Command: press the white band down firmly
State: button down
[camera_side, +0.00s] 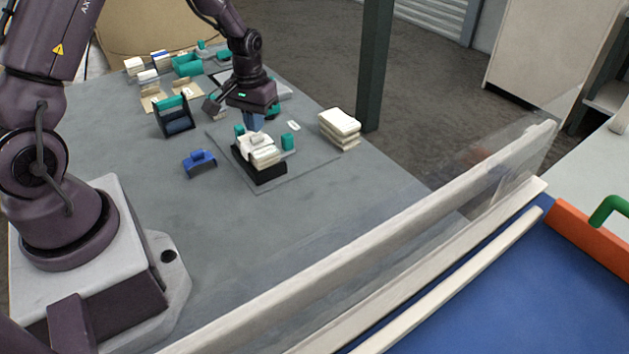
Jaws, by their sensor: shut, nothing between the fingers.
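My gripper (255,126) points down and is shut and empty, at the back of a small black tray (262,176) on the grey mat. The tray holds a pale, cream-coloured stack (267,157). A white band (254,141) appears to lie over the stack at its rear, just below my fingertips. I cannot tell whether my fingertips touch it. My fingers hide part of the area behind it.
Teal blocks (288,142) stand beside the tray. A cream stack (340,126) is to the right, a blue holder (200,163) to the left. A black-and-teal holder (174,118) and more items stand farther back. The front of the table is clear.

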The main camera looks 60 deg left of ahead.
aim_at(249, 150)
jog(key=shift+f, duration=0.6)
jog(key=shift+f, duration=0.2)
dwell(0.5)
jog(key=shift+s, duration=0.1)
jog(key=shift+r, duration=2.8)
jog(key=shift+s+d+r+g, duration=0.1)
jog(key=shift+s+d+g, duration=0.1)
jog(key=shift+s+d, duration=0.3)
jog(key=shift+s+d+r+g, duration=0.1)
jog(key=shift+s+d+g, duration=0.1)
jog(key=shift+s, duration=0.5)
jog(key=s+d+r+m+t, duration=0.3)
jog(key=s+d+r, duration=0.4)
jog(key=r, duration=0.3)
jog(key=s+d+r+m+t, duration=0.3)
jog(key=s+d+r, duration=0.3)
jog(key=r, duration=0.4)
jog(key=shift+s+d+r, duration=0.2)
jog(key=shift+s+d, duration=0.15)
jog(key=shift+d, duration=0.5)
